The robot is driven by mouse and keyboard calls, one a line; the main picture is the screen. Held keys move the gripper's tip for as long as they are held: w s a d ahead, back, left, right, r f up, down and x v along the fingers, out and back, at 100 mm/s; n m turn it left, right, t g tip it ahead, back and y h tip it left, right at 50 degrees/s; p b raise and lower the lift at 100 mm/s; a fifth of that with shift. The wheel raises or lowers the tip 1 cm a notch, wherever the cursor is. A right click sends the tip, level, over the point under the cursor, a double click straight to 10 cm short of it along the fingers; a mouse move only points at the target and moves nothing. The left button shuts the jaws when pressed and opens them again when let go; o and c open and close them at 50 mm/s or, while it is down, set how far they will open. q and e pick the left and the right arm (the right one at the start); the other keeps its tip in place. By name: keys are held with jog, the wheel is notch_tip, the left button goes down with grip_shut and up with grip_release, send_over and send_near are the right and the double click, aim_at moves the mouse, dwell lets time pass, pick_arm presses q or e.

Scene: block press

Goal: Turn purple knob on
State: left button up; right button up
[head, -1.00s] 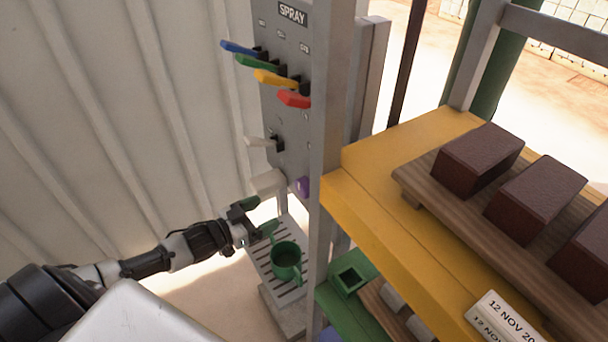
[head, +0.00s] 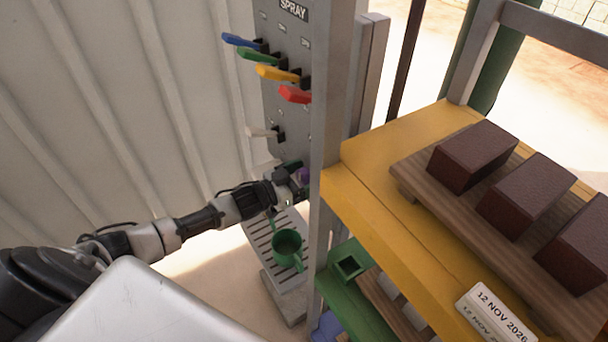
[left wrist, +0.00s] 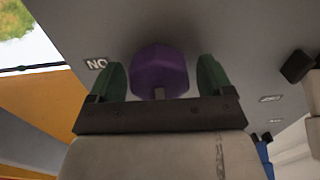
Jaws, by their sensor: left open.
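The purple knob (left wrist: 160,70) is on the grey panel (head: 290,128). In the left wrist view it lies between the two green fingertips of my left gripper (left wrist: 163,82), with a gap on each side. My left gripper (head: 296,178) is open around the knob. In the head view the purple knob (head: 304,174) is partly hidden behind my gripper. A label reading "NO" (left wrist: 96,64) is on the panel beside the knob. My right gripper is not in view.
A green cup (head: 286,247) stands on the slotted tray (head: 258,236) below. A metal post (head: 330,100) and yellow shelf (head: 375,150) with dark bricks (head: 473,157) stand close right.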

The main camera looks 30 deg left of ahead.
pick_arm(q)
jog(key=shift+c, duration=0.3)
jog(key=c, duration=0.7)
jog(key=shift+c, duration=0.7)
jog(key=shift+m, duration=0.4)
jog(key=m+b, duration=0.1)
jog(key=m, duration=0.3)
jog(key=shift+d+f, duration=0.1)
jog(key=m+b, duration=0.2)
jog(key=m, duration=0.2)
jog(key=shift+s+d+f+m, duration=0.1)
jog(key=shift+m, duration=0.2)
jog(key=m+b, duration=0.1)
jog(key=m, duration=0.3)
jog(key=shift+f+b, duration=0.1)
jog(key=shift+b, duration=0.3)
jog(key=m+b, duration=0.1)
jog(key=m, duration=0.3)
jog(key=shift+b, duration=0.4)
jog(key=shift+m, duration=0.5)
